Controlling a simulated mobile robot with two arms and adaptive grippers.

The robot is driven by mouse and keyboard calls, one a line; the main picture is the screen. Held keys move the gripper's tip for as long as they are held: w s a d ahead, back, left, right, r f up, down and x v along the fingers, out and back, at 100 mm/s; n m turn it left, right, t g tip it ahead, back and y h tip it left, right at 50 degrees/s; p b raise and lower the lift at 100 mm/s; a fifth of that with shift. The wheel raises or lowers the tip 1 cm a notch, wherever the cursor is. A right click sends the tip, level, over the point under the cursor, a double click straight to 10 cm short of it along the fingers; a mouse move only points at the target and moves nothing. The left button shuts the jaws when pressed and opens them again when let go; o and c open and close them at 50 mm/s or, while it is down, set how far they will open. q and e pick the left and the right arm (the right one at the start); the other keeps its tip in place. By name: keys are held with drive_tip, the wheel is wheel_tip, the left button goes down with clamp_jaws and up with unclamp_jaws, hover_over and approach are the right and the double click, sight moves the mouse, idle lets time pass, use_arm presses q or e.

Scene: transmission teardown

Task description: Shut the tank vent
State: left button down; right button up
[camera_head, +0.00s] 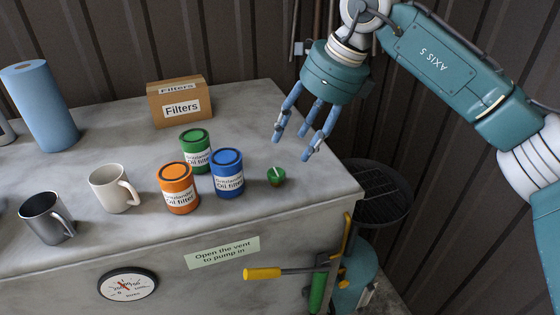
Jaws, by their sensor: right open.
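A label (222,252) on the front face reads "Open the vent to pump in". My right gripper (298,136) hangs with spread, empty fingers above the right part of the top, higher than the fitting and apart from it. My left gripper is out of view.
Green (196,150), orange (179,190) and blue (228,174) oil filter cans stand left of the fitting. A Filters box (180,103), white mug (110,189), metal mug (44,219) and blue roll (40,105) are farther left. A yellow-handled lever (262,273) projects in front.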

drive_tip(key=p, duration=0.3)
hover_over(277, 173)
drive_tip(key=s+d, duration=0.1)
drive_tip(key=d, duration=0.1)
wheel_tip(277, 173, down, 5)
drive_tip(key=shift+f, duration=0.1)
drive_tip(key=x, duration=0.2)
drive_tip(key=p+x, duration=0.1)
drive_tip(key=shift+w+f, duration=0.2)
drive_tip(key=shift+w, duration=0.1)
drive_tip(key=shift+a+f, duration=0.2)
drive_tip(key=shift+f, duration=0.1)
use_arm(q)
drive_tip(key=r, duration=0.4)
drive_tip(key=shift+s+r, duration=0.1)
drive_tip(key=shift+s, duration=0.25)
use_arm(e)
drive_tip(key=shift+s, duration=0.1)
